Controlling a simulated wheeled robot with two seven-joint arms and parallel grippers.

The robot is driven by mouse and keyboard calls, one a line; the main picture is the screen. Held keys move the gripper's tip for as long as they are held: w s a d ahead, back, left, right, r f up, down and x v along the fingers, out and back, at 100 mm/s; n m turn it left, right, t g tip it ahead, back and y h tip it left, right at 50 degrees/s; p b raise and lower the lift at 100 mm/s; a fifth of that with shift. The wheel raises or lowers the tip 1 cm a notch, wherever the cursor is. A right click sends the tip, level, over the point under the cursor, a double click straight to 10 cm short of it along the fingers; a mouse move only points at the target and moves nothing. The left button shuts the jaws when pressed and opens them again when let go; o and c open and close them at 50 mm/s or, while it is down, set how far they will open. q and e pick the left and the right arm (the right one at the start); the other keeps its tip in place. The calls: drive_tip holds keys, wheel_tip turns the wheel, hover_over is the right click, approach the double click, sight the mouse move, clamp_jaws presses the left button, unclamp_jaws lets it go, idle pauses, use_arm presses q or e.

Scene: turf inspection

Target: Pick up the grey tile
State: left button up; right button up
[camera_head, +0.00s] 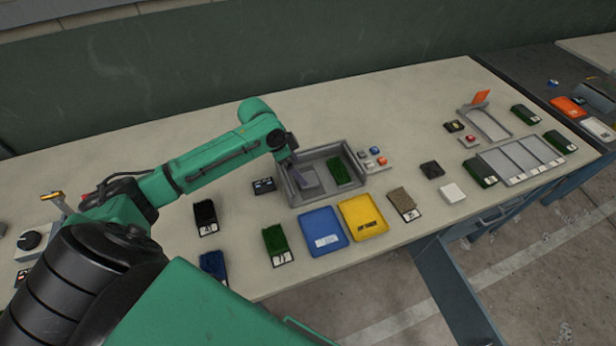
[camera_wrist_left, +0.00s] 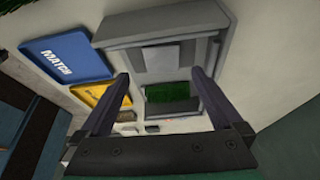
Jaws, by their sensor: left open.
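A flat grey square piece (camera_head: 310,178), which looks like the grey tile, lies in the left part of a grey walled tray (camera_head: 292,196). In the left wrist view the grey square (camera_wrist_left: 160,60) shows beyond my fingertips, against the tray (camera_wrist_left: 120,32). A green turf sample (camera_head: 339,171) lies in the right part of the tray; it also shows in the left wrist view (camera_wrist_left: 168,97). My left gripper (camera_head: 295,166) is open over the tray's left side, with nothing between its fingers (camera_wrist_left: 163,84). My right gripper is not in view.
A blue tray (camera_head: 322,238) and a yellow tray (camera_head: 363,225) stand in front. Turf samples (camera_head: 206,215) lie around them. Small buttons (camera_head: 382,161) sit right of the grey tray. A white block (camera_head: 452,193) and a slotted rack (camera_head: 520,155) are further right. The table's back is clear.

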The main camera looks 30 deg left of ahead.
sight(307, 179)
use_arm(q)
drive_tip(key=p+x, duration=0.1)
drive_tip(key=x, duration=0.4)
drive_tip(key=shift+w+f+p, duration=0.15)
drive_tip(key=shift+f+p, duration=0.15)
drive_tip(key=shift+f, duration=0.15)
drive_tip(key=shift+c, duration=0.9)
drive_tip(key=shift+a, duration=0.1)
drive_tip(key=c, duration=1.1)
drive_tip(key=shift+c, duration=0.7)
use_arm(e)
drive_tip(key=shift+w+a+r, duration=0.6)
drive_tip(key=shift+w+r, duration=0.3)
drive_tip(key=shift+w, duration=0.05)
